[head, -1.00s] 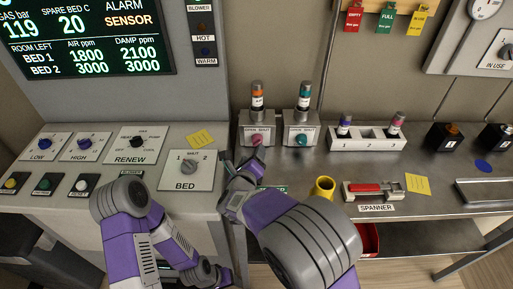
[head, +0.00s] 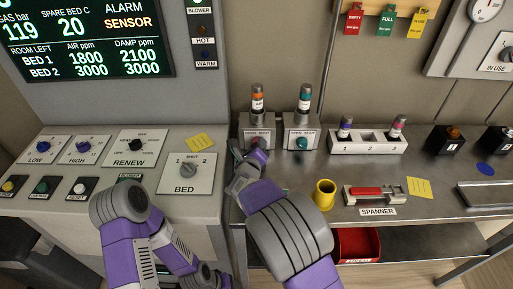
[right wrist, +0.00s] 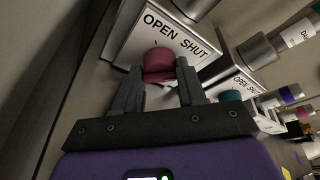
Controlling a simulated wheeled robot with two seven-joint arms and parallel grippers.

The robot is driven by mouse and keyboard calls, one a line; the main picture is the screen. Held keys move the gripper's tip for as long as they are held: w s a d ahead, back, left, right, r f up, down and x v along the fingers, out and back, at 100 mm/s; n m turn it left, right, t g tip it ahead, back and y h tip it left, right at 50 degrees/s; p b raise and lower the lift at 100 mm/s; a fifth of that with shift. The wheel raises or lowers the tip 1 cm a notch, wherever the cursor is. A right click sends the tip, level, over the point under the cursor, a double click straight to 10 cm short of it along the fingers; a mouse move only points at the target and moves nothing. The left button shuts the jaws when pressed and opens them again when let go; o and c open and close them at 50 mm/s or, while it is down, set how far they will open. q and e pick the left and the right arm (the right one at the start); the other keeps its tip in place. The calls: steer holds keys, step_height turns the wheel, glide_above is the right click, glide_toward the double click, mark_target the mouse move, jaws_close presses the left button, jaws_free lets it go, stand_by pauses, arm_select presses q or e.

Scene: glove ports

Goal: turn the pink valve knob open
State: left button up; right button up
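The pink valve knob (head: 257,142) is on the front of the left grey valve box (head: 268,122), below its OPEN SHUT label, under an orange-banded bottle. My right gripper (head: 243,157) is just in front and to the left of the knob in the head view. In the right wrist view the pink knob (right wrist: 159,64) shows between and just ahead of the fingertips of my right gripper (right wrist: 158,72). Its fingers are apart, with a narrow gap seen beside the knob; contact is not clear.
A second valve box with a teal knob (head: 303,143) stands close to the right. A yellow cup (head: 324,194), a red spanner (head: 366,193) and a numbered rack (head: 368,147) are further right. The BED dial panel (head: 187,174) is at left.

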steer(key=c, duration=0.4)
steer(key=n+h, duration=0.1)
steer(key=n, duration=0.1)
steer(key=shift+n, duration=0.3)
steer(key=shift+a+n+t+h, duration=0.1)
steer(key=shift+n+t+h, duration=0.5)
steer(key=shift+n, duration=0.8)
steer(key=o, duration=1)
